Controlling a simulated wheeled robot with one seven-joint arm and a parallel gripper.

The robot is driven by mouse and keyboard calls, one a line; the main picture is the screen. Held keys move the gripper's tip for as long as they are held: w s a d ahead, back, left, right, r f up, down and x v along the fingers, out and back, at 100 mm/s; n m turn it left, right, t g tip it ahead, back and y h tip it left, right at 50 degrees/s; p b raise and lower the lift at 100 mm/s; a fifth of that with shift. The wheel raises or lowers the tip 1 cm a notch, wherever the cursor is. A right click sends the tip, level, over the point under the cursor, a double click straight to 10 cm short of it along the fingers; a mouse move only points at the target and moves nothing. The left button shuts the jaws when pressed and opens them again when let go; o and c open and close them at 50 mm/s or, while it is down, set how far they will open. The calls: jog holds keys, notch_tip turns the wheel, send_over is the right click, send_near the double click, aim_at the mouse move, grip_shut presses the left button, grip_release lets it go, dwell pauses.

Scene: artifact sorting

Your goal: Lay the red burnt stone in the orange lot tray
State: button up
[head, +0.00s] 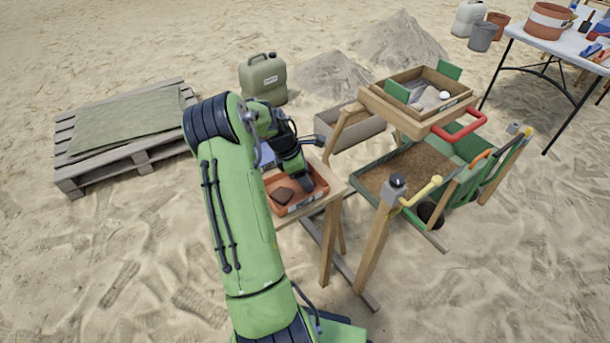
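The orange tray (281,211) sits on a wooden stand left of the sieve frame. A dark reddish-brown, flat-looking piece (282,195) lies inside it, toward the left; it looks like the burnt stone, but I cannot be sure. My gripper (308,186) points down over the right part of the tray, just to the right of that piece and apart from it in the picture. Its fingertips are small and dark, so I cannot see whether they are open or hold anything. My arm hides part of the stand.
A wooden sieve (376,98) with a white round thing (444,95) stands right, above a soil-filled green box (336,175). A pallet (68,185), a jerrycan (263,82) and a table (548,43) stand around. Open sand lies in front.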

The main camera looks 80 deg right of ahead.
jog(key=shift+r, duration=0.15)
jog(key=p+v, duration=0.4)
jog(key=v, duration=0.8)
jog(key=w+a+r+m+t, duration=0.1)
jog(key=w+a+r+t, duration=0.1)
jog(key=w+a+r, duration=0.35)
jog(key=w+a+r+m+t, duration=0.1)
jog(key=w+a+r, duration=0.15)
jog(key=a, duration=0.55)
jog(key=w+a+r+t, duration=0.2)
jog(key=w+a+r, duration=0.1)
jog(key=w+a, duration=0.25)
jog(key=s+a+r+m+t, duration=0.15)
jog(key=a+r, duration=0.25)
jog(key=a, duration=1)
jog(key=s+a+m+t+y, duration=0.1)
jog(key=s+a+t, duration=0.2)
jog(key=s+a, duration=0.4)
jog(key=a, duration=0.4)
jog(key=shift+s+f+y, duration=0.25)
jog(key=shift+s+y, duration=0.15)
